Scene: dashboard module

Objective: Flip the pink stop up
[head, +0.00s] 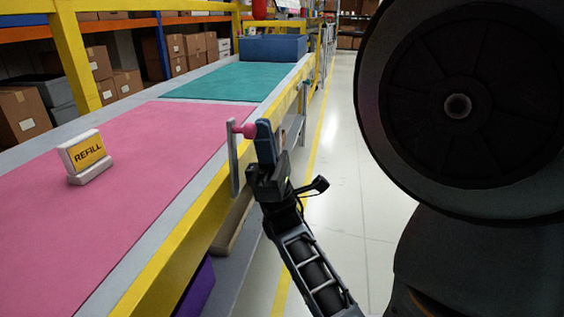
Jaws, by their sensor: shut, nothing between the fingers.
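The pink stop shows as a pink knob (245,130) beside the top of a narrow grey upright bar (233,165), at the right edge of the bench next to the pink mat. The bar stands about vertical, its top above the bench surface. My gripper (265,132) is shut and empty, with its fingers pointing up. The fingers are just right of the pink knob and overlap its right end in the picture. I cannot tell whether they touch it. The fingers hide part of the knob's right side.
The bench carries a pink mat (140,165), a teal mat (215,83) and a blue bin (272,47) at the far end. A REFILL sign (86,155) stands on the pink mat. A yellow rail (185,245) runs along the bench edge. The floor aisle (345,150) at right is clear.

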